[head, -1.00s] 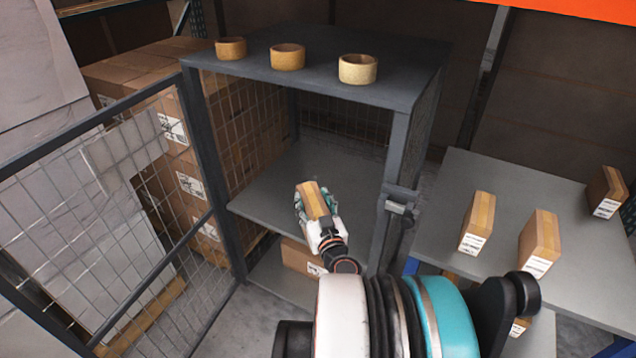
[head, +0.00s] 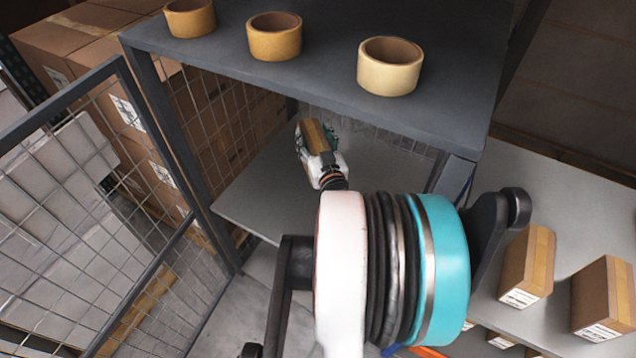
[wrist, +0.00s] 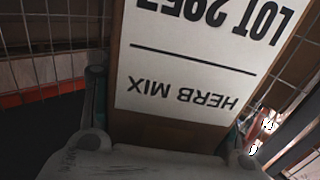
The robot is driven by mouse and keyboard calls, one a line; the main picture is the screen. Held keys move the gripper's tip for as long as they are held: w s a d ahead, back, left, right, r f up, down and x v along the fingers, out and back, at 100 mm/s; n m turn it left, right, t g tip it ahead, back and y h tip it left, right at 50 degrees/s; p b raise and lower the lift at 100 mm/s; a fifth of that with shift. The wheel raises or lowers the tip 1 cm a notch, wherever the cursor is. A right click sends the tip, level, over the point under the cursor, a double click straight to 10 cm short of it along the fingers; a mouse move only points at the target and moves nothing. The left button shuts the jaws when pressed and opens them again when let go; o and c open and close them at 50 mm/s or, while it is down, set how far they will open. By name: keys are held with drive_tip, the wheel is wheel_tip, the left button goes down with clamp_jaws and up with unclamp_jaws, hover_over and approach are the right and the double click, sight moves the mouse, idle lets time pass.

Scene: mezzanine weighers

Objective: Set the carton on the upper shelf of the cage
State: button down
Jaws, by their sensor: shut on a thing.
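My gripper (head: 318,140) is shut on a brown carton (head: 316,136) with a tan tape strip, inside the cage opening. In the wrist view the carton (wrist: 190,60) fills the middle, its white label reading HERB MIX and LOT, upside down. The fingers stand on either side of it. The cage's upper shelf (head: 250,190) is a grey board behind and below the carton in the head view. I cannot tell whether the carton touches it. The shelf is bare where it shows; my arm hides its right part.
The cage's mesh door (head: 60,250) stands open at left. Three tape rolls, one of them cream (head: 390,66), sit on the cage top (head: 330,75). At right, a grey table (head: 560,190) bears cartons, including one (head: 527,265) near my arm.

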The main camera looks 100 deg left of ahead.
wheel_tip(320, 180, down, 19)
drive_tip(key=b, duration=0.6)
drive_tip(key=shift+r, duration=0.2)
drive_tip(key=shift+d+f, duration=0.1)
drive_tip(key=c, duration=0.6)
unclamp_jaws()
